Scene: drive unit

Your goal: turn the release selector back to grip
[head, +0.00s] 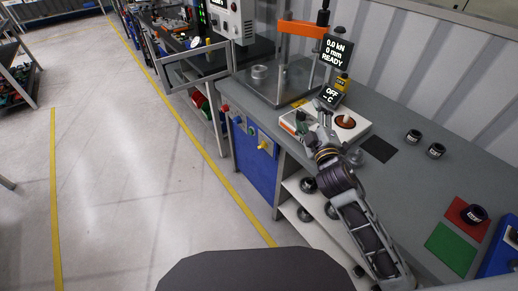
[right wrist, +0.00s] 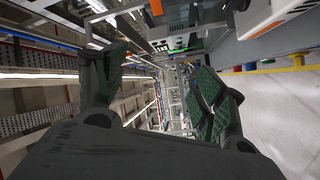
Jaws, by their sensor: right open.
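A yellow knob (head: 263,145), which looks like the release selector, sits at the right end of a row of controls on the blue panel (head: 262,170) at the bench front. Its exact setting is too small to read. It also shows in the right wrist view at the far right (right wrist: 297,60). My right gripper (head: 315,120) is open and empty, right of the knob and apart from it, in front of the white tester box. Its two spread fingers show in the right wrist view (right wrist: 160,85) with nothing between them. My left gripper is not in view.
Red, blue and green controls sit left of the yellow knob. A white box (head: 362,128) with an "OFF" display (head: 330,94) stands on the bench by my gripper. A press with an orange crossbar (head: 300,28) stands behind. Floor left of the panel is clear.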

